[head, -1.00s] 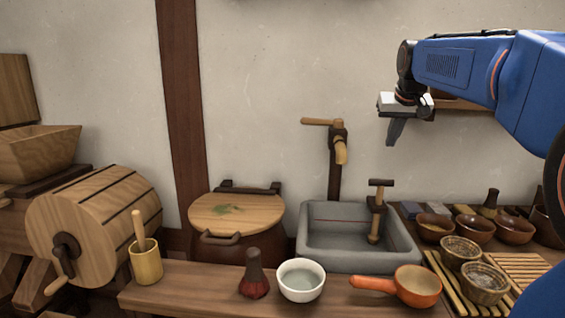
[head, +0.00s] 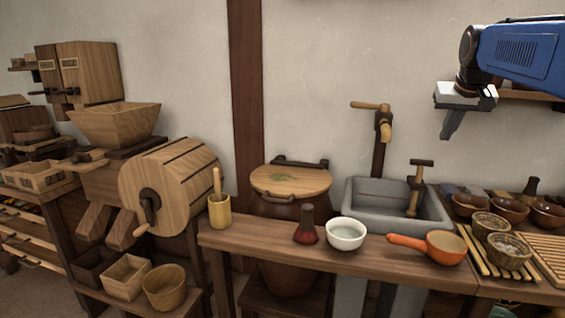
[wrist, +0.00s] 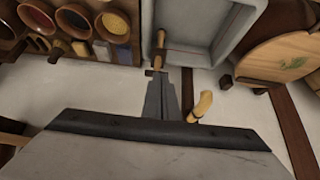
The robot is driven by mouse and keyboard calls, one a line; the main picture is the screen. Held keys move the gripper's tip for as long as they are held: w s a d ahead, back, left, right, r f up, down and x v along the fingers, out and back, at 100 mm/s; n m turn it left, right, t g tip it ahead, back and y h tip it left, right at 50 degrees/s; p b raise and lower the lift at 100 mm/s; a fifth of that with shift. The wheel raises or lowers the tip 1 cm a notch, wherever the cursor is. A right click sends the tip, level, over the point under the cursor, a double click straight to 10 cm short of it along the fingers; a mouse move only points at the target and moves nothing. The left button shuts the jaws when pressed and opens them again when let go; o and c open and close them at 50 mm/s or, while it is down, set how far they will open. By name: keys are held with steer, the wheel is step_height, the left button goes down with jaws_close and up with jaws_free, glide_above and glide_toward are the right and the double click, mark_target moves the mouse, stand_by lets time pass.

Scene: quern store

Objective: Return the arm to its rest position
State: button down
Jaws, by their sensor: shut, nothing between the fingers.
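My gripper (head: 449,124) hangs from my blue arm at the upper right of the head view, fingers pointing down. It is shut with nothing between its fingers. It is in the air in front of the wall, right of the wooden tap (head: 384,125) and above the grey sink (head: 362,208). In the wrist view my gripper (wrist: 172,80) shows its fingers together, with the sink (wrist: 218,22) beyond them and the tap spout (wrist: 203,106) to their right.
The bench (head: 330,262) holds a white bowl (head: 346,235), an orange ladle (head: 445,246), a red-based whisk (head: 306,228) and several small bowls. A lidded jar (head: 290,183) and wooden drum (head: 165,185) stand left. A shelf (head: 530,95) is behind my arm.

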steer(key=s+a+f+n, duration=0.1)
steer(key=s+a+f, duration=0.4)
steer(key=s+f, duration=0.5)
steer(key=s+a+f+n+g+y, duration=0.1)
steer(key=s+a+f, duration=0.5)
steer(key=s+f, duration=0.4)
steer(key=s+a+f+n, duration=0.1)
steer(key=s+a+f, duration=0.4)
steer(key=s+f, duration=0.5)
steer(key=s, duration=0.4)
steer(key=shift+s+a+g+y, duration=0.15)
steer(key=shift+s+g+y, duration=0.25)
